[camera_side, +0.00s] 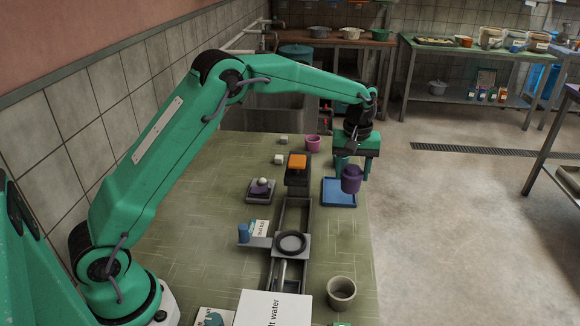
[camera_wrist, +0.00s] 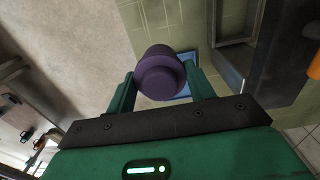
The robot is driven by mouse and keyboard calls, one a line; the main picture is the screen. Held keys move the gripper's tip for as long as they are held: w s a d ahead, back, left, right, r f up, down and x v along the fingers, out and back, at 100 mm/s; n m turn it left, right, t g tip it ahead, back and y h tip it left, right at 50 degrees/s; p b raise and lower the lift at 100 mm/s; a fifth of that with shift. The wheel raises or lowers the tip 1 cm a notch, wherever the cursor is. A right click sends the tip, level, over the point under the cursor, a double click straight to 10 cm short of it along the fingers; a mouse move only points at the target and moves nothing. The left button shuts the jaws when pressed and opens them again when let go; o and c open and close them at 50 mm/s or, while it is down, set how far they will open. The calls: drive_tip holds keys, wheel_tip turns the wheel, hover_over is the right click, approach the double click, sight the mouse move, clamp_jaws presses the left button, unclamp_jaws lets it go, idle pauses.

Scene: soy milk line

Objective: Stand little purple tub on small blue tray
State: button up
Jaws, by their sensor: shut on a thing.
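The little purple tub (camera_side: 351,181) is held between the two fingers of my gripper (camera_side: 354,168). It hangs over the right part of the small blue tray (camera_side: 333,198) in the side view, seemingly above it; the exact gap is hard to tell. The tray lies flat on the green-topped table, near its right edge, and its visible part is empty. In the wrist view the tub (camera_wrist: 160,75) is seen end-on between the green fingers. It hides much of the blue tray (camera_wrist: 186,62), which shows behind it.
A grey rail with a round plate (camera_side: 291,243) runs nearer. A beige cup (camera_side: 341,290) stands in front. The table between tray and cup is clear.

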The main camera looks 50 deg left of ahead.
drive_tip(key=w+a+f, duration=0.3)
drive_tip(key=a+f, duration=0.1)
drive_tip(key=a, duration=0.2)
drive_tip(key=shift+w+f, duration=0.1)
drive_tip(key=shift+f, duration=1.95)
drive_tip(key=shift+f, duration=0.1)
drive_tip(key=o, duration=1)
drive_tip(key=shift+f, duration=0.1)
drive_tip(key=shift+r, duration=6.2)
